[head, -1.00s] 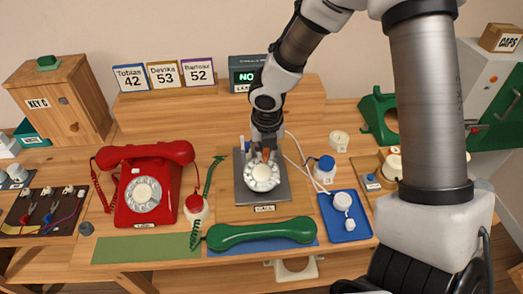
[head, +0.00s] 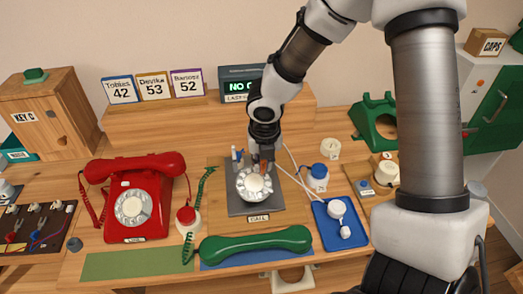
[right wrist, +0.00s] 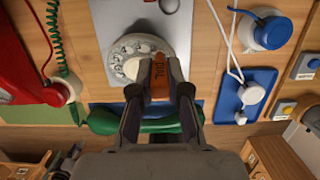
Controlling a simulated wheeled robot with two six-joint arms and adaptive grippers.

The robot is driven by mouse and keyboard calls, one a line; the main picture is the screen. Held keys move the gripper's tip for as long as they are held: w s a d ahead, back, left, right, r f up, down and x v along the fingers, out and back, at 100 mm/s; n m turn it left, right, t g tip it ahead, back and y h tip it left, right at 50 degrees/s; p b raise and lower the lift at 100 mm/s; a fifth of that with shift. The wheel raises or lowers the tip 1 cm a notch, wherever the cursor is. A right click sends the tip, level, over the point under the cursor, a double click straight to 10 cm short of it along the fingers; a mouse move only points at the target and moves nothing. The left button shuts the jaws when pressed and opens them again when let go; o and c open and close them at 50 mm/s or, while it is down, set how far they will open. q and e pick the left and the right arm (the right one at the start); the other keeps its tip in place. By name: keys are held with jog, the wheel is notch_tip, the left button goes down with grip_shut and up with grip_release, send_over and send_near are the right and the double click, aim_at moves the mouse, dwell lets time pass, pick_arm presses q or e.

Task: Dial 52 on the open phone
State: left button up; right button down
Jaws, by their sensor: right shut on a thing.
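My right gripper (head: 265,158) is at the dial's upper right edge in the head view. It is shut on an orange stick (right wrist: 160,77) marked DIAL, whose end is over or at the dial's rim; whether it sits in a finger hole I cannot tell. The green handset (head: 256,243) lies in front of the plate. My left gripper is not in view.
A red rotary phone (head: 136,200) stands at left. A display (head: 242,84) reading NO and partly hidden, and name cards, one with 52 (head: 187,84), stand behind. A blue tray (head: 341,229) with a white cord is right of the plate.

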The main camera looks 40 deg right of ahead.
jog(key=shift+s+d+f, duration=0.1)
jog(key=shift+s+f, duration=0.05)
jog(key=shift+s, duration=0.3)
jog(key=shift+f, duration=0.1)
jog(key=shift+s+f+b, duration=0.1)
jog(key=shift+s+b, duration=0.1)
jog(key=shift+b, duration=0.25)
jog(key=shift+s, duration=0.35)
jog(key=shift+f, duration=0.1)
jog(key=shift+s+a+f+b, duration=0.2)
jog(key=shift+s+a+b, duration=0.25)
jog(key=shift+b, duration=0.1)
